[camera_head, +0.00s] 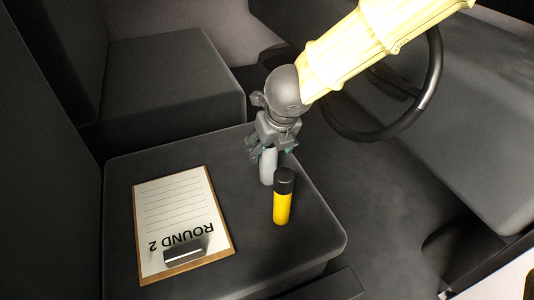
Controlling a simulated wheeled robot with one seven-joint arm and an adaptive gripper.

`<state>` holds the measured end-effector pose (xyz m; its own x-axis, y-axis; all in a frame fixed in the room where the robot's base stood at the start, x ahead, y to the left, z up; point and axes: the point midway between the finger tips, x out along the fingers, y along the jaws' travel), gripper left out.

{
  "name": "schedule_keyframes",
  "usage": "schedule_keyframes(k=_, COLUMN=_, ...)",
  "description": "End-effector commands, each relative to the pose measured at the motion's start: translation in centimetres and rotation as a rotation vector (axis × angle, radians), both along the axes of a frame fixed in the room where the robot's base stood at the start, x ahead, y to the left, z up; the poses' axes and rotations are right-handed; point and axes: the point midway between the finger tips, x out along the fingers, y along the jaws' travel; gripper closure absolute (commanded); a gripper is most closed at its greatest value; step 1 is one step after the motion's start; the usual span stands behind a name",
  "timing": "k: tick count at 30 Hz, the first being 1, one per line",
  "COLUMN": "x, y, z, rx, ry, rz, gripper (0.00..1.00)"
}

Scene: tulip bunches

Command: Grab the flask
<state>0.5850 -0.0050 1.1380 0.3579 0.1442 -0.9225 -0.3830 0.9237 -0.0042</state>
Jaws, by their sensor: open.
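A yellow cylinder with a black cap (283,205) stands upright on the dark seat cushion (310,262). Just behind it, a pale grey, bottle-like thing (268,170) also stands upright, its upper part hidden by my gripper. Labels do not show, so I cannot tell for certain which of the two is the flask. My gripper (265,153) points down over the pale grey thing and is open, with its fingers around or beside the top of it. Contact between them cannot be made out. The yellow cylinder is just in front and to the right of the fingers.
A clipboard (222,258) with a sheet reading "ROUND 2" lies on the left of the cushion. A steering wheel (425,100) is at the upper right, behind my arm. Another dark seat (165,75) stands at the back left. The cushion's front right is clear.

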Motion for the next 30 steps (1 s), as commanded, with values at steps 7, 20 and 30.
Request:
schedule_keyframes(k=7, x=0.35, y=0.21, z=-0.97, rx=0.002, ry=0.001, rz=0.001, gripper=0.3)
schedule_keyframes(k=20, x=0.34, y=0.17, z=-0.95, rx=0.001, ry=0.0, rz=-0.001, gripper=0.82)
schedule_keyframes(k=30, x=0.38, y=0.15, z=-0.56, rx=0.002, ry=-0.001, rz=-0.001, gripper=0.86)
